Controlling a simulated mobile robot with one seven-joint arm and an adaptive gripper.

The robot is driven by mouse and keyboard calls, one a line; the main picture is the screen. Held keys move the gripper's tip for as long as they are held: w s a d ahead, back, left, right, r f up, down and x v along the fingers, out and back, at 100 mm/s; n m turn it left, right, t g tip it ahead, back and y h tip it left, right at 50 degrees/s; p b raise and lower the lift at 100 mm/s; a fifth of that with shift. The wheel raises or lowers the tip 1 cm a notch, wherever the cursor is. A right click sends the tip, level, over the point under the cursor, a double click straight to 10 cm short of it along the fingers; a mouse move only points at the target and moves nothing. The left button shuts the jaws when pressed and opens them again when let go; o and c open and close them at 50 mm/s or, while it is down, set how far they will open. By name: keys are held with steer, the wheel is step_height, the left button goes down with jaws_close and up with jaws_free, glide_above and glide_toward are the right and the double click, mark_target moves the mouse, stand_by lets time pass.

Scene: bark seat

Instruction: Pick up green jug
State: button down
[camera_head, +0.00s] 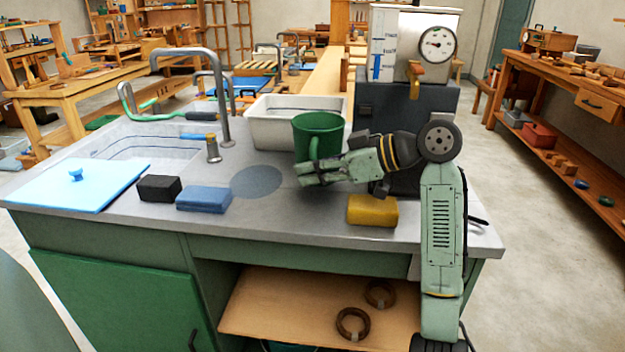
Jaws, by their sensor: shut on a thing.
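The green jug (322,127) is upright at the middle back of the grey counter, in front of the white basin. Its handle (314,149) faces me. My gripper (308,174) comes in from the right, pointing left, and is shut on the jug at its handle side. My fingers and wrist hide the jug's lower part and base, so I cannot tell whether it touches the counter.
A white basin (272,131) stands behind the jug. A dark cabinet with a dial gauge (437,43) is at right. A yellow block (372,211), blue block (204,199) and black block (159,188) lie on the counter (290,218). A tall tap (222,95) stands left.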

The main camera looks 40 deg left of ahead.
steer(key=s+d+r+b, duration=0.1)
steer(key=s+d, duration=0.1)
steer(key=s, duration=0.5)
steer(key=s+d+r+b, duration=0.1)
steer(key=s+d+b, duration=0.1)
steer(key=s, duration=0.6)
steer(key=shift+s+r, duration=0.3)
steer(key=c, duration=2.2)
jaws_free()
jaws_close()
